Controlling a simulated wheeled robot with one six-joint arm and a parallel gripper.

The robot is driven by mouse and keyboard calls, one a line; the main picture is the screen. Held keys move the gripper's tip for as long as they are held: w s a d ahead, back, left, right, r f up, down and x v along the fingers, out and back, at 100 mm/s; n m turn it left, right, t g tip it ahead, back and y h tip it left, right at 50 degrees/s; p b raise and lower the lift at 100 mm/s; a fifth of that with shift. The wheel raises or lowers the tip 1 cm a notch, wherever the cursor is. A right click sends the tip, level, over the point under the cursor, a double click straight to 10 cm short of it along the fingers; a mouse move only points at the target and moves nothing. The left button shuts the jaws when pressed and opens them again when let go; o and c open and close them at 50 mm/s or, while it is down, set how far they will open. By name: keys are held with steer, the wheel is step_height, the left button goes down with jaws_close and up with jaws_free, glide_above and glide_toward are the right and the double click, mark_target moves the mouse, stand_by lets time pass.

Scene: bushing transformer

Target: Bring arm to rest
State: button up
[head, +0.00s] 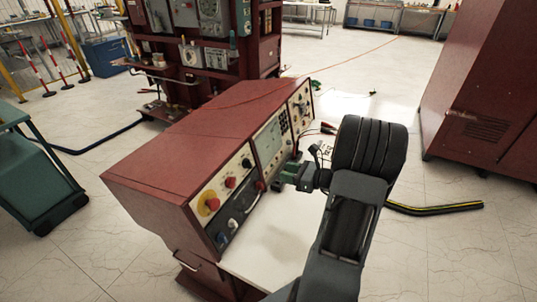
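My arm rises from the bottom right of the head view and bends at a dark, ribbed joint. My gripper (289,183) is at its left end, close to the front panel of a red control console (165,150). The gripper is small and partly turned away, so its fingers do not show clearly. I cannot tell whether it touches the panel or holds anything. The console's panel carries a red knob on a yellow plate (211,204), a screen (267,143) and several smaller knobs. A white work surface (265,247) extends in front of the panel, partly hidden by my arm.
A large red cabinet (480,90) stands at the right. A black and yellow cable (435,209) lies on the floor near it. A green cart (40,175) is at the left. A red equipment rack (205,45) stands behind the console. Pale floor is open at the lower right.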

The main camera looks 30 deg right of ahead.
steer(key=s+a+f+n+g+h, duration=0.25)
steer(key=s+a+n+g, duration=0.75)
steer(key=n, duration=0.5)
steer(key=s+a+r+n+h, duration=0.2)
steer(key=a+r+n+h, duration=0.4)
steer(key=n, duration=0.8)
step_height(320, 180, up, 4)
steer(key=a, duration=0.3)
steer(key=shift+s, duration=0.4)
steer(key=shift+r, duration=0.1)
